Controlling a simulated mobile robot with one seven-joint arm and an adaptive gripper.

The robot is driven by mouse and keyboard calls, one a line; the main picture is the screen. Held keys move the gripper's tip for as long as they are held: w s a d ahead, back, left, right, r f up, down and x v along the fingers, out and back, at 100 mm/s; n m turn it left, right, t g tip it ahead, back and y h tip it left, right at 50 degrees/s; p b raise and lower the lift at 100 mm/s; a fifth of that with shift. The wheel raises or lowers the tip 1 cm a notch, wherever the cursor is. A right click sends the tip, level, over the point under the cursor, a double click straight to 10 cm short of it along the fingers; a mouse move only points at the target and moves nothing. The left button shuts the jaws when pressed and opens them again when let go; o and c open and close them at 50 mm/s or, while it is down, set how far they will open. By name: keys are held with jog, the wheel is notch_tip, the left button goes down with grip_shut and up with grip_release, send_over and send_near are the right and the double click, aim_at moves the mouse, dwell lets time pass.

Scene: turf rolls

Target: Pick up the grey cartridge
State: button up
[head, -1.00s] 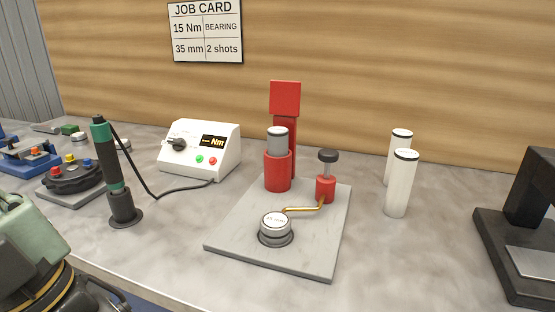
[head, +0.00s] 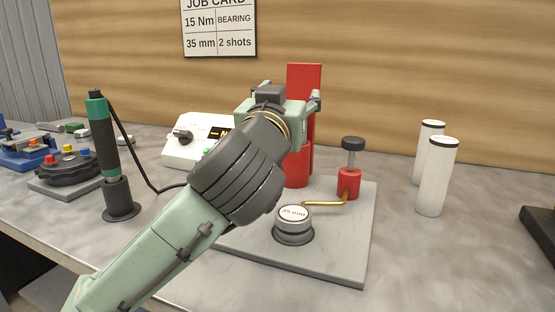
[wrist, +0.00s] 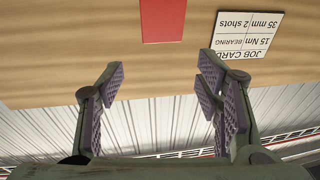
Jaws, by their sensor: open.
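My gripper (head: 280,108) is in front of the red stand (head: 304,75) in the head view, level with its upper part. Its fingers are spread wide and empty in the wrist view (wrist: 162,88). The grey cartridge is hidden in the head view behind my gripper and wrist. Only the lower part of the red cup (head: 299,168) that held it shows. The wrist view is upside down and shows the red plate (wrist: 163,20) of the stand, but no cartridge.
The grey base plate (head: 340,262) bears a round 35 mm piece (head: 294,218) and a red post with a dark knob (head: 351,145). Two white cylinders (head: 436,180) stand at the right. A white meter box (head: 180,150) and a green-topped driver (head: 103,140) stand at the left.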

jog(key=shift+o, duration=0.3)
notch_tip(320, 180, down, 6)
jog(key=w+g+y, duration=0.1)
jog(key=w, duration=0.1)
jog(key=shift+w+r+n+g+y, duration=0.25)
jog(key=shift+w+n+g+y, duration=0.05)
jog(key=shift+n+g, duration=0.1)
jog(key=shift+w+d+f, duration=0.15)
jog(key=shift+w+f, duration=0.05)
jog(key=shift+w, duration=1.55)
jog(key=shift+w+d+f, duration=0.2)
jog(key=shift+w, duration=1.55)
jog(key=shift+w+d+f, duration=0.15)
jog(key=shift+w+f, duration=0.05)
jog(key=shift+w, duration=1.55)
jog(key=shift+c, duration=0.3)
grip_shut()
